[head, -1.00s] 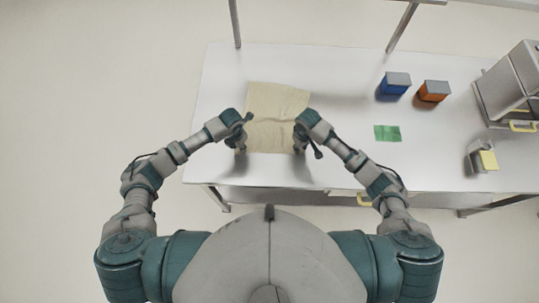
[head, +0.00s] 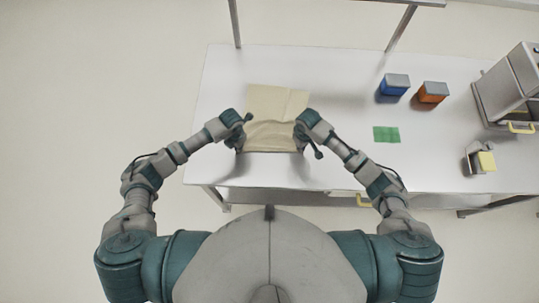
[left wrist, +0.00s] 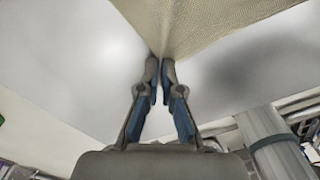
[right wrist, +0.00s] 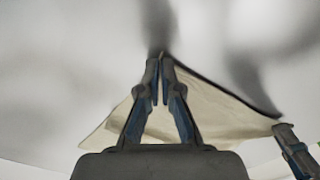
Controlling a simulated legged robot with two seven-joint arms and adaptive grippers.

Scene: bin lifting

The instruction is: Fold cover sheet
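The cover sheet (head: 275,103) is a beige cloth on the white table in front of me. Its far part lies flat; its near edge is raised between my grippers, with a crease across the middle. My left gripper (head: 240,148) is at the near left corner. In the left wrist view its fingertips (left wrist: 160,66) are closed on the cloth. My right gripper (head: 299,147) is at the near right corner. In the right wrist view its fingertips (right wrist: 160,62) are closed at the sheet's corner, and the sheet (right wrist: 220,112) hangs from there toward the other gripper (right wrist: 290,143).
A blue box (head: 394,88) and an orange box (head: 432,94) stand at the back right of the white table (head: 335,75). A green patch (head: 387,134) lies right of my right gripper. A yellow-fronted item (head: 485,161) and a metal unit (head: 508,82) stand farther right.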

